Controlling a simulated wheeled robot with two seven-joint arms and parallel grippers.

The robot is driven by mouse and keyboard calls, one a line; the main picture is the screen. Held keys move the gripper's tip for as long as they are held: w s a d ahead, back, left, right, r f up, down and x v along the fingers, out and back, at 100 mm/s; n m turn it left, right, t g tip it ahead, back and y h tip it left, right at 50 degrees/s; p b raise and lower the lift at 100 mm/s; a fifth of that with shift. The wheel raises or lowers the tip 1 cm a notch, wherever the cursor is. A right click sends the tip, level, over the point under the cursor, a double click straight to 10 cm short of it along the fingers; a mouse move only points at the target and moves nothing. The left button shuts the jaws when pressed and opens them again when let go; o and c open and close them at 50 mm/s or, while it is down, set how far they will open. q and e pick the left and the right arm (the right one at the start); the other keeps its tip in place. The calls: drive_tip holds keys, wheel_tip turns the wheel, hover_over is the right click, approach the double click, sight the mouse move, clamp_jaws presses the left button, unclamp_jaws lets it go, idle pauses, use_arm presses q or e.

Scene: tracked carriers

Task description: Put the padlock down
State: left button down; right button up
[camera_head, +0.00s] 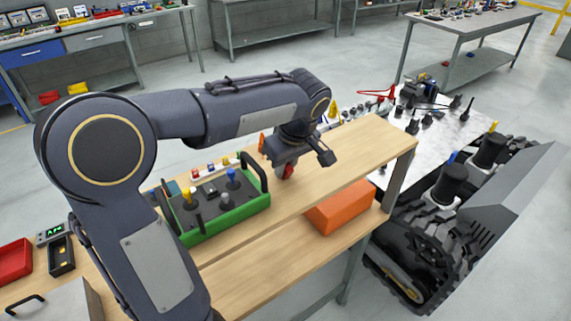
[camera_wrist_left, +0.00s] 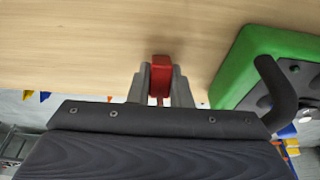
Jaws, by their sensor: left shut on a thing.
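My left gripper (camera_head: 290,165) is over the wooden bench top (camera_head: 345,150), to the right of the green control box. It is shut on the red padlock (camera_head: 287,172), which shows just below the gripper. In the left wrist view the red padlock (camera_wrist_left: 161,76) sits between the two grey fingers (camera_wrist_left: 160,84), with bench wood beyond it. I cannot tell whether the padlock touches the bench top. Part of it is hidden by the fingers. My right gripper is in neither view.
The green control box (camera_head: 232,221) with levers and a black handle stands close by on the left. An orange bin (camera_head: 340,207) is on the lower shelf. The bench top right of the gripper is clear.

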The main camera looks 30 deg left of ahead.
use_arm(q)
drive_tip(key=shift+f, duration=0.1)
drive_tip(key=c, duration=1.3)
unclamp_jaws()
